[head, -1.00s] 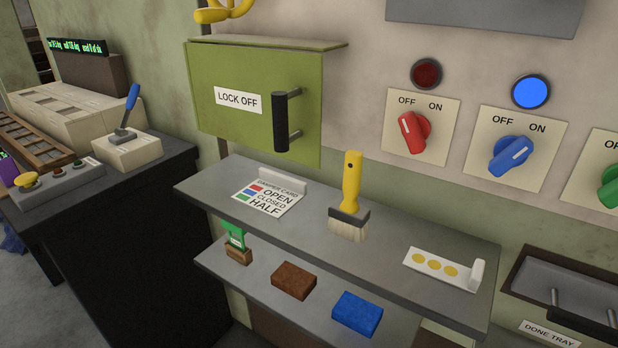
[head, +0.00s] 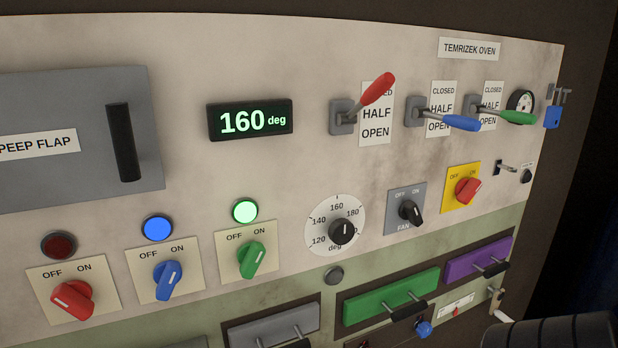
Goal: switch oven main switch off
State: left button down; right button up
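A red rotary switch (head: 468,191) sits on a yellow plate (head: 452,203) marked OFF and ON, right of the middle of the panel. Its handle slants up toward the right, the ON side. No label reading main switch is legible. Neither gripper shows in the head view. A dark ribbed shape at the lower right edge may be part of my arm.
A FAN switch (head: 410,212) and temperature dial (head: 341,232) stand left of the yellow plate. Above are red (head: 378,88), blue (head: 461,122) and green (head: 517,117) levers. Red, blue and green knobs sit lower left. Drawers with handles jut out below.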

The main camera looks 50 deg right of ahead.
aim_at(465, 189)
jog(key=z, duration=2.55)
jog(key=i+l+u, duration=0.1)
jog(key=l, duration=0.25)
jog(key=i+l, duration=0.25)
jog(key=l, duration=0.15)
jog(key=i+l+u, duration=0.15)
jog(key=l, duration=0.2)
jog(key=i+l, duration=0.15)
jog(key=l, duration=0.2)
jog(key=i+l+u, duration=0.15)
jog(key=l, duration=0.25)
jog(key=i+l+u, duration=0.1)
jog(key=l, duration=0.3)
jog(key=i+l, duration=0.1)
jog(key=l, duration=0.3)
jog(key=i+u, duration=0.05)
